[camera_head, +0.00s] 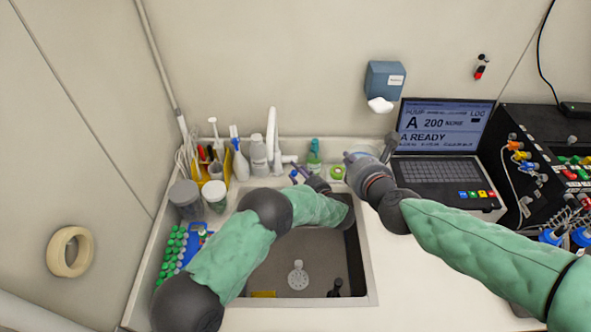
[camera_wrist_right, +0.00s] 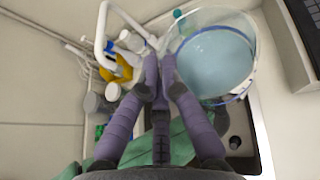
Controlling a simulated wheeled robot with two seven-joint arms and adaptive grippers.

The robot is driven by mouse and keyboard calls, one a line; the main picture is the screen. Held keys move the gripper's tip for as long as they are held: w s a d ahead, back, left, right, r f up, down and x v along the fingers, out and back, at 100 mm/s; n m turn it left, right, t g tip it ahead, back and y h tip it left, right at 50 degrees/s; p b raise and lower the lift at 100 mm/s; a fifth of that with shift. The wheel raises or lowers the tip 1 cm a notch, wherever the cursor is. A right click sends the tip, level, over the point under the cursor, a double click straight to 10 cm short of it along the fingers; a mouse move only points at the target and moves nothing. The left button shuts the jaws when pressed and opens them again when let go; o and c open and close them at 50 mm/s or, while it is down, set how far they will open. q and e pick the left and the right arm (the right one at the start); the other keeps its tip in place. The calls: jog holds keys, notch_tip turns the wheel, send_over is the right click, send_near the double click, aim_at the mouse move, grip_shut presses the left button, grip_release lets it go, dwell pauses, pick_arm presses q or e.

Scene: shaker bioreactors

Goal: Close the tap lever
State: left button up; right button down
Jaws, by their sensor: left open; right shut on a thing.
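The white tap (camera_head: 272,135) stands behind the sink, and its curved pipe also shows in the wrist view (camera_wrist_right: 103,28). The lever is too small to make out clearly there. My right gripper (camera_wrist_right: 161,62) is shut on a clear round vessel (camera_wrist_right: 215,60) at its left side. The vessel has pale blue liquid inside and is right of the tap. In the head view my right wrist hides much of the grip.
The dark sink (camera_head: 312,262) lies below my left arm. Bottles (camera_head: 259,156), jars (camera_head: 186,199) and a green tube rack (camera_head: 172,250) crowd its left and back. A laptop (camera_head: 437,165) and black equipment (camera_head: 545,150) stand right. The counter right of the sink looks clear.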

pick_arm(q)
jog(key=v, duration=1)
